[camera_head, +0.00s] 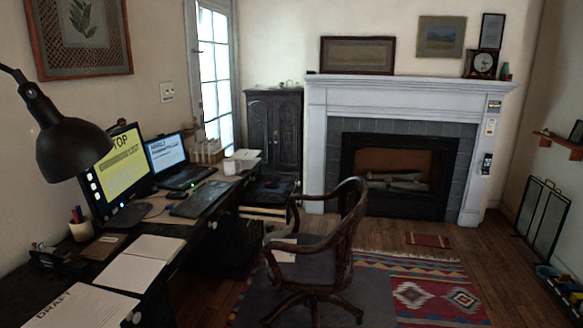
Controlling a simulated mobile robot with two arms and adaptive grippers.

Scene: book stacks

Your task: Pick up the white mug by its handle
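A small white mug (230,168) stands on the far part of the dark desk, right of the open laptop (178,163). It is far off and small, and I cannot tell where its handle points. A pale pen cup (80,231) stands much nearer on the left side of the desk. Neither of my grippers shows in the head view, so nothing is near the mug.
The desk (172,262) runs along the left wall with a monitor (118,165), lamp (70,145) and papers (134,272). A wooden swivel chair (345,255) stands right of it.

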